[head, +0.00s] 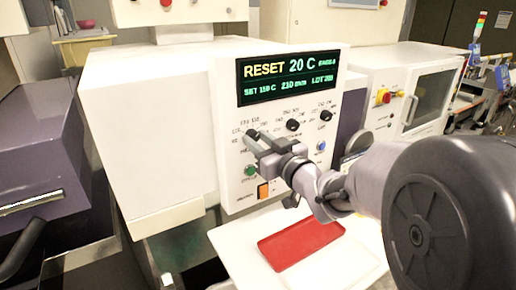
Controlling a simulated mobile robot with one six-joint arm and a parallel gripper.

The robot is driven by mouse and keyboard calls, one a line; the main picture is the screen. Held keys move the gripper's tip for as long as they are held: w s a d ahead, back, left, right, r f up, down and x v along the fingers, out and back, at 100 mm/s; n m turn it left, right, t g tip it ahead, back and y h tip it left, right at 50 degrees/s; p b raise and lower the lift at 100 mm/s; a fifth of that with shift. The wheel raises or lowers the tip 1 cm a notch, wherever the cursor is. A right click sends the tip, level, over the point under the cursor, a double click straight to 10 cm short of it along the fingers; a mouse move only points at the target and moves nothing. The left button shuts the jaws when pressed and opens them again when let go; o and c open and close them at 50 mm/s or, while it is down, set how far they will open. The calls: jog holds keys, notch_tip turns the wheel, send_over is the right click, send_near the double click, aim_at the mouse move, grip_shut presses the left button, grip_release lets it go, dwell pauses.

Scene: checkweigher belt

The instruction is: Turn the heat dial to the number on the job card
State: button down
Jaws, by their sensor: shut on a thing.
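The control panel (227,150) of a white machine faces me, with three dials in a rising row. The left dial, which I take to be the heat dial, is mostly hidden behind my gripper (257,141); small numbers around it are too blurred to read surely. My gripper is at this dial and shut on it, reaching in from the right. The display (289,75) above reads RESET, 20 C, and what looks like SET 150 C, 230 mm and a lot number. I cannot make out a job card.
A green button (250,170), a blue button (321,145) and an orange switch (263,191) are nearby. A red tray (300,243) lies on a white surface below.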

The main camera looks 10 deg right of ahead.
jog(key=n+b, duration=0.3)
jog(key=n, duration=0.1)
jog(key=shift+n+b, duration=0.3)
jog(key=shift+b, duration=0.1)
dwell(0.5)
jog(key=c, duration=1.1)
grip_release()
jog(key=shift+o, duration=0.2)
jog(key=p+v, duration=0.2)
jog(key=v, duration=1.5)
jog(key=shift+s, duration=0.2)
jog(key=shift+r, duration=0.1)
